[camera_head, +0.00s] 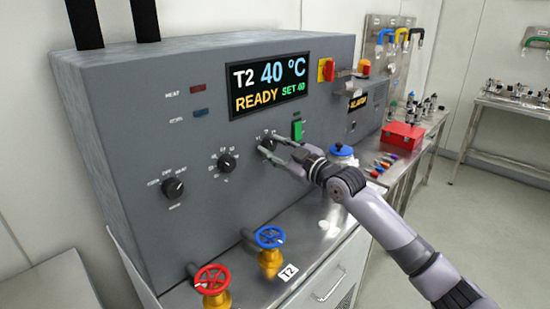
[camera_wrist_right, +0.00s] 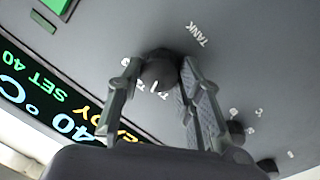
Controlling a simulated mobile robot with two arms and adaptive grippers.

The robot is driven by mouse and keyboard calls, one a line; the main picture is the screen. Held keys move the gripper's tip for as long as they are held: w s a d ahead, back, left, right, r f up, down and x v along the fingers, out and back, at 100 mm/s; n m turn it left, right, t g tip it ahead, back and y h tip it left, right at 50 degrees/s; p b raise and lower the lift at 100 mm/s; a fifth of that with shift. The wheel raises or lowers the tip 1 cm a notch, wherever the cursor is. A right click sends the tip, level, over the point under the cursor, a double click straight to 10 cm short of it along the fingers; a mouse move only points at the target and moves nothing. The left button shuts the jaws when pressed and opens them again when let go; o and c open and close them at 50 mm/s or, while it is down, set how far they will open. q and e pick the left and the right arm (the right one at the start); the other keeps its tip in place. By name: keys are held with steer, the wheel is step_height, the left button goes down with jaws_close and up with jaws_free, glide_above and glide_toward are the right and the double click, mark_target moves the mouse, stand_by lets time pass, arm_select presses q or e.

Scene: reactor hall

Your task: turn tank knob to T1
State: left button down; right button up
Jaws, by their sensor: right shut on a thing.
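The tank knob (camera_head: 267,144) is a round black knob on the grey control panel, below the display. In the right wrist view the knob (camera_wrist_right: 160,71) sits between the fingertips, with the word TANK printed beside it and a T1 mark close by. My right gripper (camera_head: 275,148) is shut on the knob; its two fingers also show around it in the wrist view (camera_wrist_right: 158,75). Which way the knob points is hard to tell. The display (camera_head: 270,86) reads T2, 40 °C, READY, SET 40. My left gripper is not in view.
Two more black knobs (camera_head: 226,162) (camera_head: 173,188) sit to the left on the panel. A green switch (camera_head: 297,130) is just right of the tank knob. Red (camera_head: 211,279) and blue (camera_head: 270,237) valve wheels stand below, beside a T2 tag (camera_head: 288,272). A red box (camera_head: 402,136) is farther right.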

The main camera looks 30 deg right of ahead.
steer(key=n+b, duration=0.1)
steer(key=n, duration=0.2)
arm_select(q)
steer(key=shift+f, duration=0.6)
arm_select(e)
steer(key=shift+n, duration=1.6)
steer(key=shift+f+y, duration=0.1)
steer(key=shift+y, duration=0.2)
steer(key=o, duration=1.2)
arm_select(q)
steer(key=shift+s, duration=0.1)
arm_select(e)
steer(key=shift+s, duration=0.1)
steer(key=shift+v, duration=5.9)
